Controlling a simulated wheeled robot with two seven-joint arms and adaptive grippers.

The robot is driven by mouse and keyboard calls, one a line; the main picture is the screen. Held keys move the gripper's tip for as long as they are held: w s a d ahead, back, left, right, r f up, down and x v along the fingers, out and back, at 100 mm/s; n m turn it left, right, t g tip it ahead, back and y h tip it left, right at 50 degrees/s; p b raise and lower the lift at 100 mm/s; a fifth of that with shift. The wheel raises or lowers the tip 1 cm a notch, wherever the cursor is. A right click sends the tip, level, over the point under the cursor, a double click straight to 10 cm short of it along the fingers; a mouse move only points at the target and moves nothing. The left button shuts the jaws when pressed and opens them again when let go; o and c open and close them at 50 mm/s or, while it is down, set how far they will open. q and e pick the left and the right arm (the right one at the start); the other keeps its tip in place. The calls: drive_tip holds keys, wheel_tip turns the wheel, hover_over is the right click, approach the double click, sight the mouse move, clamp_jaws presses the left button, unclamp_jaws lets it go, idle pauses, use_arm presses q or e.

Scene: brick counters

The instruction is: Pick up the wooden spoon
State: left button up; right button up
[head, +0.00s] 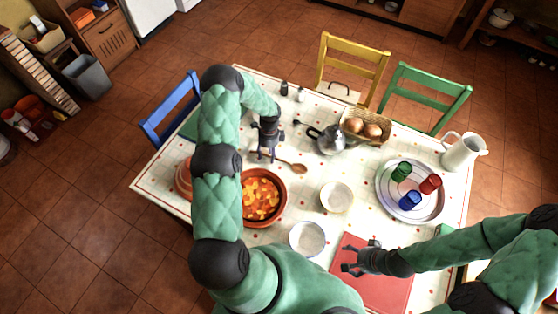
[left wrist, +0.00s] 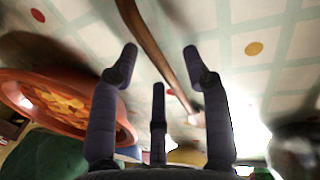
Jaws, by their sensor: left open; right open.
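The wooden spoon (head: 297,167) lies on the tablecloth between the bowl of stew and the metal teapot in the head view. Its bowl end points right, and part of its handle is hidden by my left gripper. My left gripper (head: 266,155) is open above the handle, pointing down. In the left wrist view, the spoon handle (left wrist: 152,42) runs at a slant through the gap between the open fingers (left wrist: 160,55); whether they touch it, I cannot tell. My right gripper (head: 350,258) is open and empty over the red board.
The terracotta bowl of stew (head: 279,210) stands close to my left gripper. The teapot (head: 330,139) and bread basket (head: 347,120) are behind the spoon. Two white bowls (head: 336,197), a metal tray with cups (head: 430,213), a pitcher (head: 464,151) and the red board (head: 385,285) occupy the right side.

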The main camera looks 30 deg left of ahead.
use_arm(q)
drive_tip(key=shift+f, duration=0.15)
clamp_jaws()
idle(0.4)
